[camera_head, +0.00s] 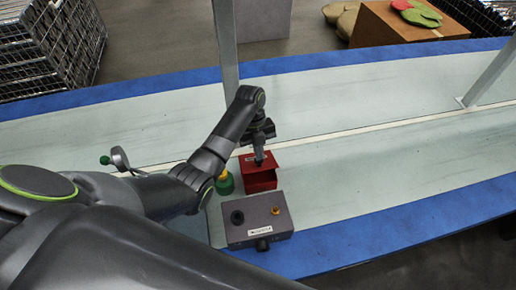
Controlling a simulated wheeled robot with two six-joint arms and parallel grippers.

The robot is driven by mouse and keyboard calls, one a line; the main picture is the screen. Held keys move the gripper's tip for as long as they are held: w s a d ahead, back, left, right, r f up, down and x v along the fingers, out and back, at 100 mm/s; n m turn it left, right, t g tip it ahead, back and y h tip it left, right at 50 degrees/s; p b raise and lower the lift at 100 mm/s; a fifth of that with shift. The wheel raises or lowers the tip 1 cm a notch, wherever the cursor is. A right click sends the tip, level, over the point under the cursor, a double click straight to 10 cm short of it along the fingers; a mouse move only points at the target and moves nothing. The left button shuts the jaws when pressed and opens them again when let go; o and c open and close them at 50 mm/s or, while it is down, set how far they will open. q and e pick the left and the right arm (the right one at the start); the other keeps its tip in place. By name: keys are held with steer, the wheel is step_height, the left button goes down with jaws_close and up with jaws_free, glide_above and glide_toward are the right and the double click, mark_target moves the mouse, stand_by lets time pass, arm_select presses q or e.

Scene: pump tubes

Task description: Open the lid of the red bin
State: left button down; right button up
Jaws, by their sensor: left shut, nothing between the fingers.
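The small red bin (262,182) stands on the pale table, right of the picture's middle bottom. Its lid (268,161) shows as a red panel at the top; I cannot tell clearly how far it is raised. My left arm comes in from the left. My left gripper (259,158) points down at the top of the bin, shut and with nothing between its fingers. Its tips appear at or just over the lid; I cannot tell whether they touch. The gripper hides part of the bin's top. My right gripper is not in view.
A grey box (258,216) with a black knob and a yellow button stands just in front of the bin. A green and yellow object (225,182) is left of the bin. A metal post (225,45) rises behind my arm. The table is clear to the right.

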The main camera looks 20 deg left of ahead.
mark_target(262, 170)
arm_select(q)
steer(key=shift+b+x, duration=1.5)
steer(key=shift+x, duration=0.7)
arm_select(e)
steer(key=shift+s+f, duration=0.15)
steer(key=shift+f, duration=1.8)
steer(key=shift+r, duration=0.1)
